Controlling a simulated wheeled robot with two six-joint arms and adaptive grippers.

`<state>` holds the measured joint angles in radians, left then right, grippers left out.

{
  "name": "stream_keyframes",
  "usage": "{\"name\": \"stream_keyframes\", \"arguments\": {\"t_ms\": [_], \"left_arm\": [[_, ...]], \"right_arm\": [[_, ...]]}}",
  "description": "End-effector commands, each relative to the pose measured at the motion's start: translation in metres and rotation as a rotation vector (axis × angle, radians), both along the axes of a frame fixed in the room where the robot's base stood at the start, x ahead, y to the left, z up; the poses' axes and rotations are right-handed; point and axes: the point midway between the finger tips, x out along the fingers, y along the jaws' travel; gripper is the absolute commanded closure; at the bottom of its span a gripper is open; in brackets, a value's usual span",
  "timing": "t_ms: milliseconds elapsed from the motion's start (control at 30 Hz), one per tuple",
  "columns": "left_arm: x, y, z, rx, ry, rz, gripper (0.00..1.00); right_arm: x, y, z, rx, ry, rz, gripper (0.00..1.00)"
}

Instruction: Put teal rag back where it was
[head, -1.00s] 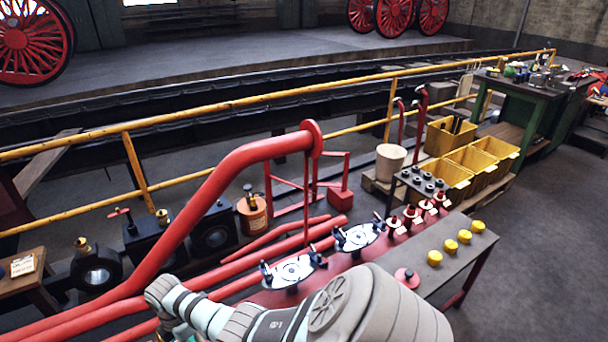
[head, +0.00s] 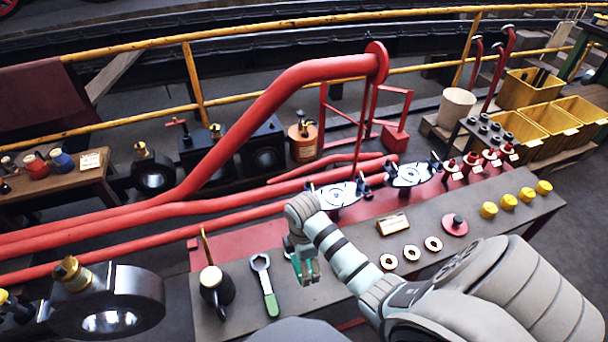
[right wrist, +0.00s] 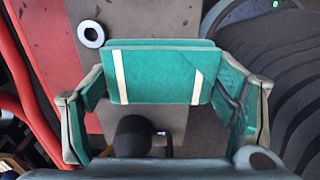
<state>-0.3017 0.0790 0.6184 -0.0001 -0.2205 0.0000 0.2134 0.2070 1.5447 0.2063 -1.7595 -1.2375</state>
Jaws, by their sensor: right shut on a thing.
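The teal rag (right wrist: 150,75) is a folded teal cloth with two cream stripes, seen in the right wrist view between my right gripper's fingers. My right gripper (right wrist: 163,98) is shut on it. In the head view my right gripper (head: 305,268) points down over the grey workbench (head: 330,285), just right of a green-handled wrench (head: 265,285). The rag is mostly hidden there by the gripper, and I cannot tell its exact height above the bench. My left gripper is not in view.
On the bench stand a black oil can (head: 215,287), several pale rings (head: 411,252), a label plate (head: 392,224), a red knobbed disc (head: 454,225) and yellow caps (head: 507,202). Red pipes (head: 130,220) run behind. Bare bench lies between wrench and rings.

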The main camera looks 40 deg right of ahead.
Motion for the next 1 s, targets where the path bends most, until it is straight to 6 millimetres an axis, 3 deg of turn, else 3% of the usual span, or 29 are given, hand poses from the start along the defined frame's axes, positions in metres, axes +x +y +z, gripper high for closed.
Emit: {"name": "stream_keyframes", "arguments": {"t_ms": [33,200,367,500,900,933,1000], "left_arm": [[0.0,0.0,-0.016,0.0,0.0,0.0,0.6],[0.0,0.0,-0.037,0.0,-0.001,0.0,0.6],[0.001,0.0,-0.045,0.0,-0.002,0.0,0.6],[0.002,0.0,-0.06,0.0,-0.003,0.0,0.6],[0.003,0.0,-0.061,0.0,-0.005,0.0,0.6],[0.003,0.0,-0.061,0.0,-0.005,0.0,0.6],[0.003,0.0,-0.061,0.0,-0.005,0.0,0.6]], "right_arm": [[-0.001,0.001,-0.029,0.002,0.006,-0.001,0.52],[0.0,0.0,-0.084,0.001,0.002,0.0,0.52],[0.001,0.0,-0.105,0.0,0.0,0.0,0.52],[0.001,0.0,-0.135,-0.001,0.0,0.001,0.52],[0.001,0.0,-0.142,0.0,-0.001,0.001,0.52],[0.001,0.0,-0.142,0.0,-0.001,0.001,0.18],[0.001,0.0,-0.141,-0.001,-0.002,0.001,0.07]]}}
